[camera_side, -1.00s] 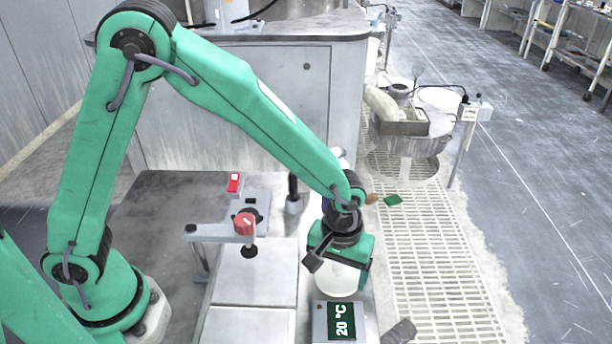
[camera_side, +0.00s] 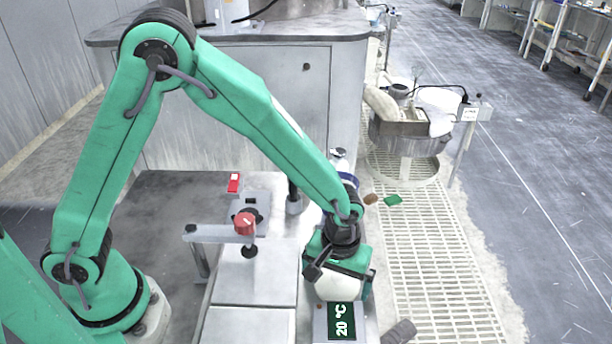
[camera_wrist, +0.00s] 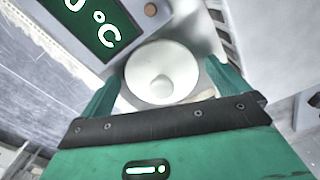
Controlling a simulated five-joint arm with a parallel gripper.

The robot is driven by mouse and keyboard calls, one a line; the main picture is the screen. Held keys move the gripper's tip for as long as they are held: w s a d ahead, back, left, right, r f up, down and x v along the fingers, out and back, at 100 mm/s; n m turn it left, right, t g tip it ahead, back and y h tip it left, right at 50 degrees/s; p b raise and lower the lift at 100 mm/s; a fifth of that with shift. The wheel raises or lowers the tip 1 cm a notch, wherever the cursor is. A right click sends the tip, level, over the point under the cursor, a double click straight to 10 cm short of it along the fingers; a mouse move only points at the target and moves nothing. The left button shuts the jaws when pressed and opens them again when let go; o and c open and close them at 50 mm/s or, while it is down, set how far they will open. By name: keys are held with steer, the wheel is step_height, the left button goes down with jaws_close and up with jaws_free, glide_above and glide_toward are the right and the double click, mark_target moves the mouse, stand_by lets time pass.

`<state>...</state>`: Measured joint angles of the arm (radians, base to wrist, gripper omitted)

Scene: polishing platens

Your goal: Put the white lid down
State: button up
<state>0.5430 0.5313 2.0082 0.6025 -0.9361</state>
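The white lid (camera_wrist: 150,58) is round with a small knob, and in the wrist view it lies between my two green fingers. A narrow gap seems to show between each fingertip and its rim. My gripper (camera_wrist: 164,72) is open around it, one finger on each side. In the side view my gripper (camera_side: 338,276) is low behind the display box, pointing down. A rounded white thing (camera_side: 338,288) shows beneath it, partly hidden by the gripper. I cannot tell what the lid rests on.
A display box (camera_side: 341,321) reading 20 °C stands close in front of my gripper. A dark grey block (camera_side: 399,332) lies to its right. A red-knobbed fixture (camera_side: 245,224) stands to the left. A white bottle (camera_side: 339,158) is behind my arm. Floor grating (camera_side: 440,270) is at the right.

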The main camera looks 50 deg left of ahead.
mark_target(334, 277)
steer(key=shift+r, duration=0.1)
step_height(334, 277, up, 12)
stand_by(0.8)
steer(key=shift+a+r, duration=0.1)
stand_by(0.4)
steer(key=s+a+r+m+t, duration=0.2)
steer(key=s+a+r, duration=0.2)
steer(key=a+r, duration=0.65)
steer(key=s+a+r+m+t, duration=0.1)
steer(key=s+a+m+t, duration=0.1)
steer(key=s+a, duration=0.7)
steer(key=shift+a+r+m+t, duration=0.3)
steer(key=shift+a+t, duration=0.5)
steer(key=shift+a, duration=0.05)
